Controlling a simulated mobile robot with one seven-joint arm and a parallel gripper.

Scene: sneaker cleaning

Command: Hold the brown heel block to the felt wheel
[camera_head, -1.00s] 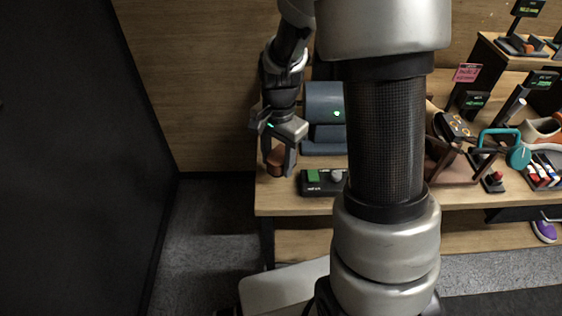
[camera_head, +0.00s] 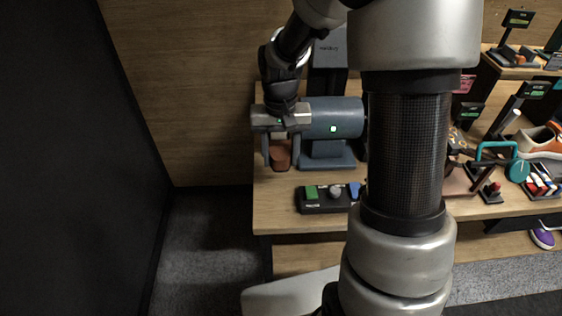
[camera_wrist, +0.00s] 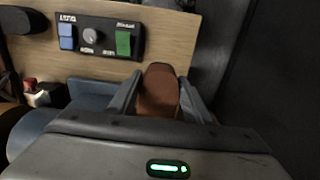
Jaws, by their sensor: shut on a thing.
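The brown heel block (camera_head: 280,158) is held between the fingers of my gripper (camera_head: 281,163), at the left end of the blue-grey machine (camera_head: 337,118). In the wrist view the block (camera_wrist: 159,91) stands out between the two fingertips, its rounded end toward the control box. My gripper (camera_wrist: 161,98) is shut on it. The felt wheel cannot be made out; the gripper and wrist cover the machine's left end in the head view. Whether the block touches the wheel cannot be told.
A black control box (camera_head: 328,197) with a green key, grey knob and blue key lies on the wooden bench (camera_head: 290,220) in front of the machine. My arm covers the bench's middle. Shoes and tools crowd the right. A dark panel (camera_head: 75,170) stands left, with open floor between.

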